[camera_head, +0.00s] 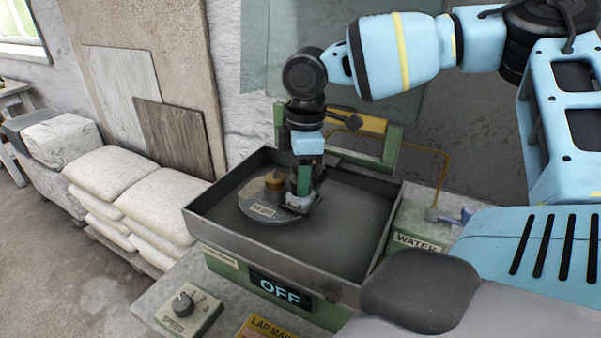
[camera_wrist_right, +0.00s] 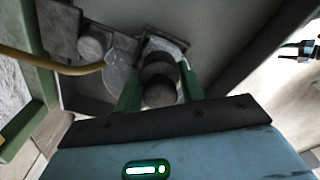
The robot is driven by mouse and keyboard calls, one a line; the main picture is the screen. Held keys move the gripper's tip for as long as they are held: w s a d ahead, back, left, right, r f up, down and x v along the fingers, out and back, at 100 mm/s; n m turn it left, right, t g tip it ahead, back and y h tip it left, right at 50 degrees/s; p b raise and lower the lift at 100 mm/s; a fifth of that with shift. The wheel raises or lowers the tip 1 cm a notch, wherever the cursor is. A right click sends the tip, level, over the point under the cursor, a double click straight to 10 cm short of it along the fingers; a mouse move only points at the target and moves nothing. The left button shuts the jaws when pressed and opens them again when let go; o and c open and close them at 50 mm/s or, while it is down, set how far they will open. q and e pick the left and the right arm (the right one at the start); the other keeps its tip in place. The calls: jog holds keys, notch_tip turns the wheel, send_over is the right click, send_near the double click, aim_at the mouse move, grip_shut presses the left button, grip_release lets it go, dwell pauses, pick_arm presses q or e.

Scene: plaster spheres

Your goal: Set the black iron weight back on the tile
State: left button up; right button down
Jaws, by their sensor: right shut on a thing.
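My right gripper (camera_head: 303,190) reaches down into the tray over the round grey plate's right edge. In the wrist view my right gripper (camera_wrist_right: 160,88) has its green fingers on both sides of the black iron weight (camera_wrist_right: 159,72), shut on it. The weight looks upright. A pale square tile (camera_wrist_right: 172,46) shows just behind and below the weight. I cannot tell whether the weight touches the tile. In the head view the fingers mostly hide the weight. My left gripper is not in view.
The dark tray (camera_head: 215,211) has raised walls all round. An OFF display (camera_head: 280,288) and speed box (camera_head: 190,308) stand in front. The tray's right side is bare.

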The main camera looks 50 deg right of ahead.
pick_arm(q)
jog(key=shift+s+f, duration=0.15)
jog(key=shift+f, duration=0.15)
pick_arm(e)
jog(key=shift+f, duration=0.45)
jog(key=c, duration=0.8)
grip_release()
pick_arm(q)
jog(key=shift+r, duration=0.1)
pick_arm(e)
jog(key=shift+o, duration=0.2)
jog(key=shift+r, duration=0.7)
jog(key=shift+r+p, duration=0.5)
jog(key=shift+r, duration=0.8)
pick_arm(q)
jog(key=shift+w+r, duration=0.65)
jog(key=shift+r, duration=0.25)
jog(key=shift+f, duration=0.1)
